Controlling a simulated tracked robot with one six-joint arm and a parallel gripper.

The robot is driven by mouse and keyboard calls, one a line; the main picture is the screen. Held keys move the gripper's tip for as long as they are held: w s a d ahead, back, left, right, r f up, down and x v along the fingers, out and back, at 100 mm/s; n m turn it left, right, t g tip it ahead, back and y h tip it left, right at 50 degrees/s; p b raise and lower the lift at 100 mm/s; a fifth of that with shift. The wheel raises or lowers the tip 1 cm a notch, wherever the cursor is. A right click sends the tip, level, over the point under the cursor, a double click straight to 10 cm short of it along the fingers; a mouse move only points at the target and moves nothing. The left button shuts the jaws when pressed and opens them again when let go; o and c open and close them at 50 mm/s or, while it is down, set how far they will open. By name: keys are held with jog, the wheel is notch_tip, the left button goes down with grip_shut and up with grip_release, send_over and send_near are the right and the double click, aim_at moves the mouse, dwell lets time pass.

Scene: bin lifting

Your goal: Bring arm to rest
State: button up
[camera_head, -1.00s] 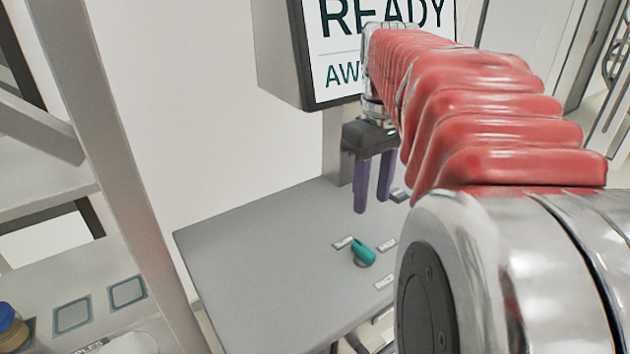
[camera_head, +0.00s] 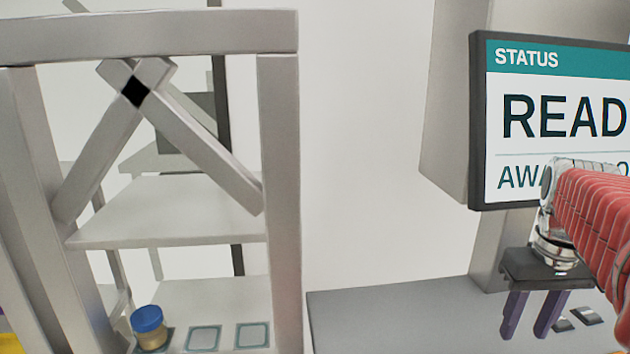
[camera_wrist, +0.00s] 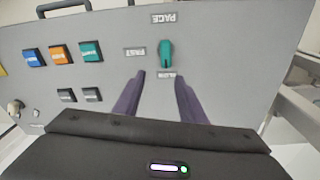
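My gripper (camera_head: 533,314) hangs at the lower right of the head view, its two purple fingers pointing down and apart. In the wrist view my gripper (camera_wrist: 158,85) is also open, with nothing between the fingers. Beyond the fingertips is a teal knob (camera_wrist: 167,53) on the grey control panel (camera_wrist: 215,50), apart from the gripper. My red-sleeved arm is cut off by the right edge of the head view.
A status screen (camera_head: 555,130) reading READ is mounted behind the arm. The panel has blue, orange and teal buttons (camera_wrist: 61,53). A grey shelf rack (camera_head: 280,200) stands at left, with a blue-lidded jar (camera_head: 150,328) beside empty marked squares (camera_head: 203,338).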

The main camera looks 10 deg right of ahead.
jog(key=s+a+f+t, duration=0.1)
jog(key=a+f, duration=0.1)
jog(key=a, duration=0.4)
jog(key=s+a+f+t, duration=0.1)
jog(key=s+a+f, duration=0.1)
jog(key=a, duration=0.5)
jog(key=s+a+f+n+t, duration=0.1)
jog(key=s+a+f+t, duration=0.1)
jog(key=a+f, duration=0.2)
jog(key=shift+a+f, duration=0.1)
jog(key=shift+a, duration=1.65)
jog(key=shift+s+a+r+n+t+y, duration=0.1)
jog(key=shift+a+r+n+t, duration=0.05)
jog(key=shift+a, duration=0.25)
jog(key=shift+s+a+r+n+t+y, duration=0.1)
jog(key=shift+s+a+r+n, duration=0.1)
jog(key=shift+a, duration=0.25)
jog(key=shift+s+a+r+n+t+y, duration=0.1)
jog(key=shift+a+n+t, duration=0.05)
jog(key=shift+a, duration=0.25)
jog(key=shift+a+r, duration=0.1)
jog(key=shift+a, duration=0.3)
jog(key=shift+d, duration=0.1)
